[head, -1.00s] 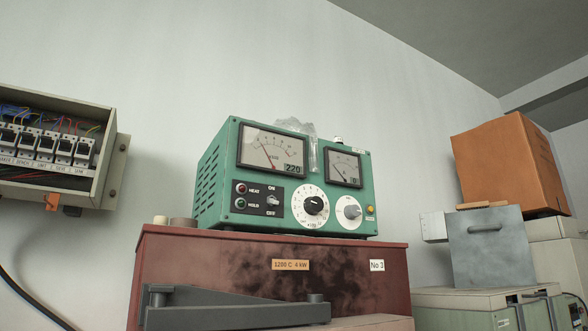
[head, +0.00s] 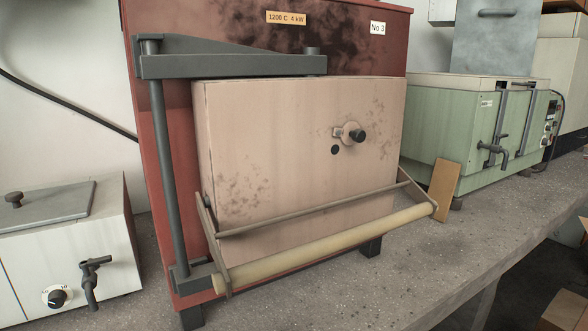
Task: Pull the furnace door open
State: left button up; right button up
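The furnace is a dark red, soot-stained box (head: 345,45) standing on the bench. Its door (head: 280,130) is a thick, pinkish-beige block on the front. The door hangs from a grey bracket (head: 230,66) and an upright rod (head: 160,170) at its left side. A pale, round bar handle (head: 330,245) runs across the low front of the door on two metal side arms. A small latch with a black knob (head: 357,135) sits right of the door's middle. The door looks closed, sitting against the furnace front. Neither gripper shows in the head view.
A white box with a tap-like lever (head: 90,282) stands at the left. A green furnace (head: 465,135) stands at the right, with a tan board (head: 444,190) leaning near it. The concrete bench (head: 400,270) is clear in front of the door's right side.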

aim_at(267, 148)
jog(key=k+l+u, duration=0.15)
jog(key=l, duration=0.25)
jog(key=k+l+u, duration=0.1)
jog(key=l, duration=0.3)
jog(key=k+l+u, duration=0.15)
jog(key=l, duration=0.2)
